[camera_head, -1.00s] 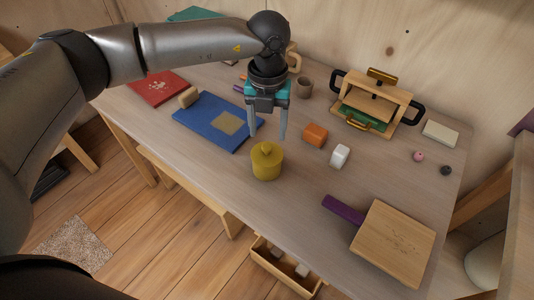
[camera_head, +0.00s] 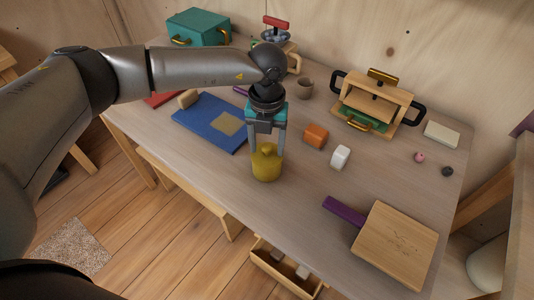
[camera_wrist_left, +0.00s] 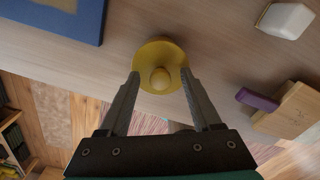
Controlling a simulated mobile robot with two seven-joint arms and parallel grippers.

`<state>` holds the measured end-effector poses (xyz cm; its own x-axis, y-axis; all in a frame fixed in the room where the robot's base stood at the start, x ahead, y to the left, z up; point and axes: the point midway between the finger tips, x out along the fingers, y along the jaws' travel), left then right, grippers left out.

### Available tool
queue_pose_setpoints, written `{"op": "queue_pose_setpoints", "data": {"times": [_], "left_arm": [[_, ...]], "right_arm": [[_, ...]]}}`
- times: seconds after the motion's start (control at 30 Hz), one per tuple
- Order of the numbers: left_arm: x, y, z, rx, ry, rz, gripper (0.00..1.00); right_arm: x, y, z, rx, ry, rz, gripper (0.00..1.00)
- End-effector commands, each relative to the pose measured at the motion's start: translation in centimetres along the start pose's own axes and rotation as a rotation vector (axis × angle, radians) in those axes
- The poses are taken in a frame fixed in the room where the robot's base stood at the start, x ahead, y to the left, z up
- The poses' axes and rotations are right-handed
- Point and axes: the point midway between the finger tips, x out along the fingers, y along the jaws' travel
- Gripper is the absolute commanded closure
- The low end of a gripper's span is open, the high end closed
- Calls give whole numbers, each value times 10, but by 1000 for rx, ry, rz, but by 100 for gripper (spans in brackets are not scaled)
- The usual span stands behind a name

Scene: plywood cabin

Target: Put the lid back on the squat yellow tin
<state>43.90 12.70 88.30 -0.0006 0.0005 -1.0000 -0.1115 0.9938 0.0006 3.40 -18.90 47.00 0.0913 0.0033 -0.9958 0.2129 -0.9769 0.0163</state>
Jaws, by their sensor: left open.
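The squat yellow tin (camera_head: 266,171) stands upright near the table's front edge in the head view. A yellow lid (camera_head: 264,156) with a round knob shows on top of it; I cannot tell how firmly it sits. In the left wrist view the lid (camera_wrist_left: 160,53) appears as a yellow disc with its knob between the fingers, hiding most of the tin. My left gripper (camera_head: 266,151) points down over the tin, open, one finger on each side of the lid's top; it also shows in the left wrist view (camera_wrist_left: 161,76). My right gripper is not in view.
A blue board (camera_head: 200,116) lies left of the tin. An orange block (camera_head: 316,135) and a white block (camera_head: 340,157) stand to its right. A purple-handled wooden board (camera_head: 395,245) lies at the front right. A wooden frame with black handles (camera_head: 378,100) stands behind.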

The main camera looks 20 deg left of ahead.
Motion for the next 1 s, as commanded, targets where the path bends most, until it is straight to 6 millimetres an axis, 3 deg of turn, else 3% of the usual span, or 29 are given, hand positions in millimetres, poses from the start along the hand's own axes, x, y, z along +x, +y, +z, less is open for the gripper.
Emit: {"op": "queue_pose_setpoints", "data": {"times": [0.17, 0.73, 1.0], "left_arm": [[0, 0, 0, 0, 0, 0, 36], [-1, 0, 0, 0, 0, 0, 100], [-1, 0, 0, 0, 0, 0, 100]], "right_arm": [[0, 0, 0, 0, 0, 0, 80], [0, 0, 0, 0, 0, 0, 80], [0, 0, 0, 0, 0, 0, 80]]}}
